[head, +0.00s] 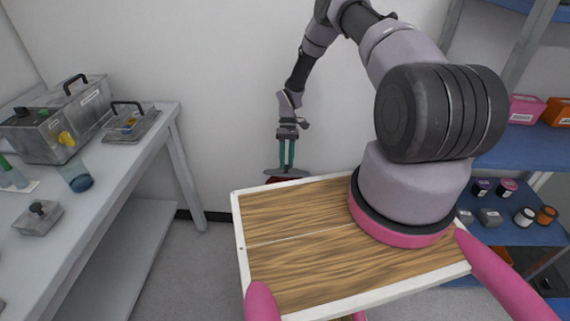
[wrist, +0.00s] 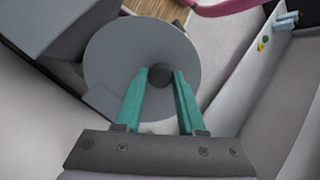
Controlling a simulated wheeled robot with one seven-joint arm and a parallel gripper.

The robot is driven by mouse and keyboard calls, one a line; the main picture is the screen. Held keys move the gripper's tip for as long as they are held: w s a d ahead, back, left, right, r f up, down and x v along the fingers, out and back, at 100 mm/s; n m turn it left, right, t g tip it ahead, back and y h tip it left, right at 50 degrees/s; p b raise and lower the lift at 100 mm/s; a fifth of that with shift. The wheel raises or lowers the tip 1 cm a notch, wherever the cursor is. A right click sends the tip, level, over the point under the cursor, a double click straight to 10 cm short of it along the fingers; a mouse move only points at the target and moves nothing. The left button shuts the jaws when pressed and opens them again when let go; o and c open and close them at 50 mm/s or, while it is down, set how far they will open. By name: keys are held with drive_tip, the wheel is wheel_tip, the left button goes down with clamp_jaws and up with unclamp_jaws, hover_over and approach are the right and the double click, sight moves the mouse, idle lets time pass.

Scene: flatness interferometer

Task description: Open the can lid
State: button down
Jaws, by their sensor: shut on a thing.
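My gripper (head: 287,166) points down beyond the far edge of my wooden deck in the head view. Its teal fingers are shut on the dark round knob of the can lid (head: 287,174). In the wrist view, the lid (wrist: 115,60) is a grey disc, and my fingertips (wrist: 160,72) close on the knob (wrist: 160,77) at its middle. A small strip of the red can (head: 274,180) shows below the lid in the head view. The rest of the can is hidden behind the deck. I cannot tell whether the lid touches the can's rim.
A grey bench (head: 150,140) on the left holds a metal box (head: 65,125), a lidded tray (head: 131,122) and a beaker (head: 76,177). A blue shelf (head: 515,232) with small jars and boxes stands on the right. A white wall is close behind my gripper.

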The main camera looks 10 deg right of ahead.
drive_tip(key=shift+w+d+r+g, duration=0.1)
drive_tip(key=shift+w+r+g, duration=0.05)
drive_tip(key=shift+w+g, duration=0.15)
drive_tip(key=c, duration=0.5)
unclamp_jaws()
drive_tip(key=shift+r, duration=0.1)
wheel_tip(320, 180, up, 10)
